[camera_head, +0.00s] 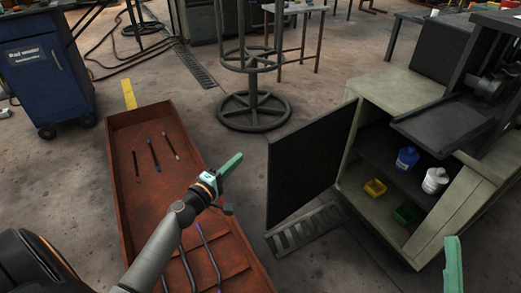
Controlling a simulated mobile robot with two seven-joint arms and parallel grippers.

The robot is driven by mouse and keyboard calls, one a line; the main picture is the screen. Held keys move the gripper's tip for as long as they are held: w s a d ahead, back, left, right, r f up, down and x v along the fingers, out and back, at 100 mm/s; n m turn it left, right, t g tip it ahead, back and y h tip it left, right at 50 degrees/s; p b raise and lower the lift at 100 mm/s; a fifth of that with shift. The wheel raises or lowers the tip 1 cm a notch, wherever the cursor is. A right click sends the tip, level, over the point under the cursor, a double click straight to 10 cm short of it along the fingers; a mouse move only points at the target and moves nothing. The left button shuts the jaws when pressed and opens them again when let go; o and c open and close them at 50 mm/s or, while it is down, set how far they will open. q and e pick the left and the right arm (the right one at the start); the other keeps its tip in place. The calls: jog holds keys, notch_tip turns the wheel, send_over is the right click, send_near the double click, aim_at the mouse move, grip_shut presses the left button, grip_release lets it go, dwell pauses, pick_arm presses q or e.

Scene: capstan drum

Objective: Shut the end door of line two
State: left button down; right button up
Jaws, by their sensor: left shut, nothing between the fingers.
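A beige cabinet (371,180) stands at the right with its dark door (311,166) swung open toward the left. The door hangs from the cabinet's left front edge and its inner shelves show. I cannot read any line number on it. My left gripper (236,159) has its green fingers shut and empty, pointing up and right. It appears left of the door's free edge, with a gap between them in the picture. My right gripper (453,264) shows only as a green finger part at the bottom right, in front of the cabinet; its jaw is not clear.
A long rust-red tray (124,201) with several rods lies under my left arm. A floor grate (305,228) lies below the door. A round-based stand (253,112) is behind it. Blue, white, yellow and green containers sit inside the cabinet. A blue cart (45,75) stands at upper left.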

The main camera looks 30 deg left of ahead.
pick_arm(q)
jog(key=w+b, duration=0.2)
jog(key=w, duration=0.8)
jog(key=d, duration=0.2)
jog(key=s+d+p, duration=0.1)
jog(key=d, duration=0.1)
jog(key=shift+s, duration=0.2)
jog(key=shift+d, duration=0.1)
